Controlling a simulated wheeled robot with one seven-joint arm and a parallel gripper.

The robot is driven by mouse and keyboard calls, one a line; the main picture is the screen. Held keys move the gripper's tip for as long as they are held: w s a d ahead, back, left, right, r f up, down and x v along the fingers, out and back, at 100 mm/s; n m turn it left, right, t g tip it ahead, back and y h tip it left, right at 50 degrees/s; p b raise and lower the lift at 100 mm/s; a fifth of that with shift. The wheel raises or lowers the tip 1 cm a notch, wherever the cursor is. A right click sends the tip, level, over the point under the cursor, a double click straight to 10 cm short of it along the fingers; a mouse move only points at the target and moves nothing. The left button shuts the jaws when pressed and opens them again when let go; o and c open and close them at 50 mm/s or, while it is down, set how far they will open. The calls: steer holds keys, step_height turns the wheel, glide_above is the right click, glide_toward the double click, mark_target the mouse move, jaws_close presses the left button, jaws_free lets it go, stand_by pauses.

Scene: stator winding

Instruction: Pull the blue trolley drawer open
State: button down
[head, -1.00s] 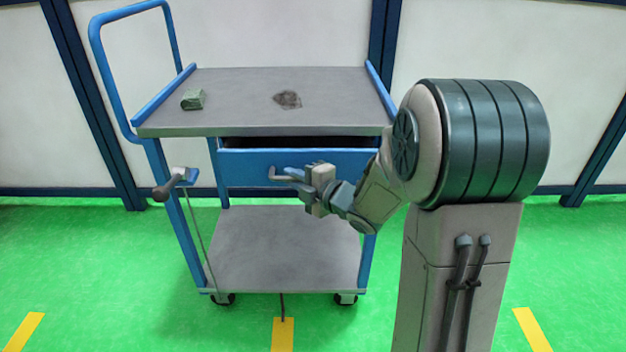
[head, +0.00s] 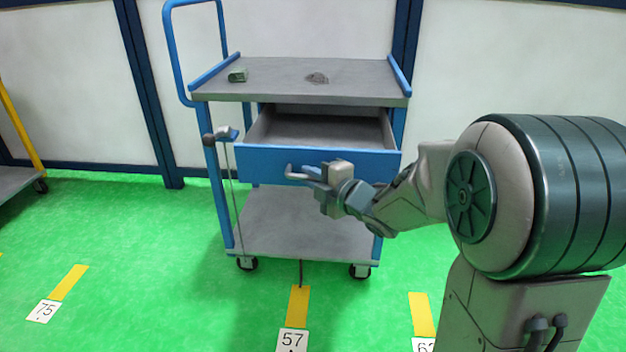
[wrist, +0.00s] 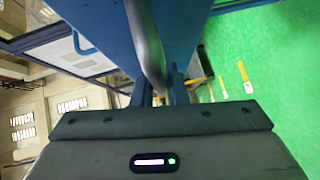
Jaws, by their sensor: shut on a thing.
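The blue trolley (head: 300,93) stands in the middle of the head view, with a grey top and a grey lower shelf. Its blue-fronted drawer (head: 262,166) is pulled well out, and its grey inside shows empty. My gripper (head: 312,174) is at the drawer front, shut on the grey bar handle (head: 292,173). In the wrist view the handle (wrist: 146,40) runs as a dark bar down between my fingers. The exact contact of the fingertips is hard to make out.
Another trolley (head: 12,182) stands at the far left. The green floor with yellow marks is clear in front.

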steer(key=c, duration=1.5)
jaws_free()
steer(key=shift+o, duration=0.2)
steer(key=p+v, duration=0.3)
steer(key=v, duration=1)
steer(key=shift+s+d, duration=0.3)
